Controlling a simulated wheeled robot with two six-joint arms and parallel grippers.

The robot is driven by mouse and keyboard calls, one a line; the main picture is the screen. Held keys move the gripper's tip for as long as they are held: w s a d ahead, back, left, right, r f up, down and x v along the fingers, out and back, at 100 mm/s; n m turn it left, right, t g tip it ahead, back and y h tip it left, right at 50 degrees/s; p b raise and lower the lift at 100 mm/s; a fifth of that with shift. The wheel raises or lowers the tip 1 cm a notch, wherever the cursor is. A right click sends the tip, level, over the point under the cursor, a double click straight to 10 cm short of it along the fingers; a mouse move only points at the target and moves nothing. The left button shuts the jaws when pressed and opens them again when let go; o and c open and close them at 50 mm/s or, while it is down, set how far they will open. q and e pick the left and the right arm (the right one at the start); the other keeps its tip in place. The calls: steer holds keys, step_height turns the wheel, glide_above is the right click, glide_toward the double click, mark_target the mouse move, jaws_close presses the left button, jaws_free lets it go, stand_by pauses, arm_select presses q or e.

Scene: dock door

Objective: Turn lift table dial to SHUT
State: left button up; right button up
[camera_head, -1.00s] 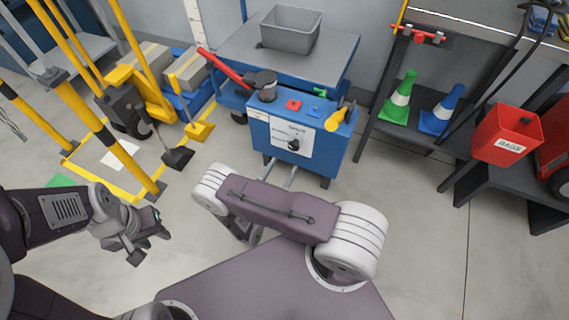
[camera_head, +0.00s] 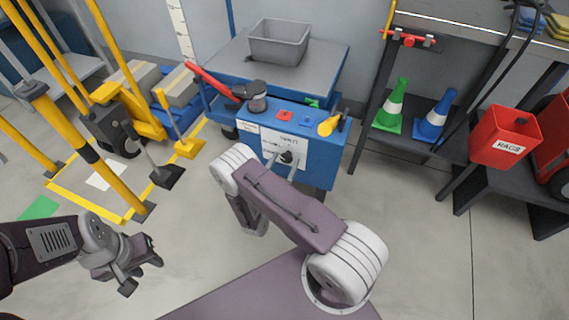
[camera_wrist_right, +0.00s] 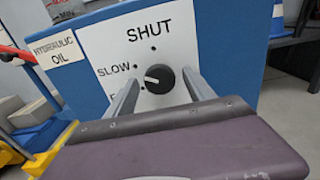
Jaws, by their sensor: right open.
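The lift table dial is a round black knob (camera_wrist_right: 159,79) with a white pointer mark, on a white panel (camera_wrist_right: 200,35) of the blue lift table cabinet (camera_head: 318,172). The mark points left, near the SLOW dot and a lower label partly hidden by a finger. SHUT is printed above, with its own dot. My right gripper (camera_wrist_right: 160,77) is open, its two grey fingers on either side of the knob; I cannot tell whether they touch it. In the head view the dial (camera_head: 288,157) is partly covered by the fingers. My left gripper (camera_head: 143,274) is open and empty, away at the lower left.
A grey bin (camera_head: 279,42) sits on the table. Cones, a red RAGS bin (camera_head: 506,137) and yellow posts stand around.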

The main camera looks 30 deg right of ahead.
steer(key=c, duration=1.3)
steer(key=shift+c, duration=0.2)
steer(key=shift+r+m+p, duration=0.1)
steer(key=shift+m+p, duration=0.8)
steer(key=shift+m, duration=0.3)
steer(key=m+p, duration=0.2)
steer(key=m, duration=0.1)
steer(key=shift+m, duration=0.3)
steer(key=m+p, duration=0.2)
steer(key=m, duration=0.1)
steer(key=shift+m+p, duration=0.5)
steer(key=shift+m, duration=0.8)
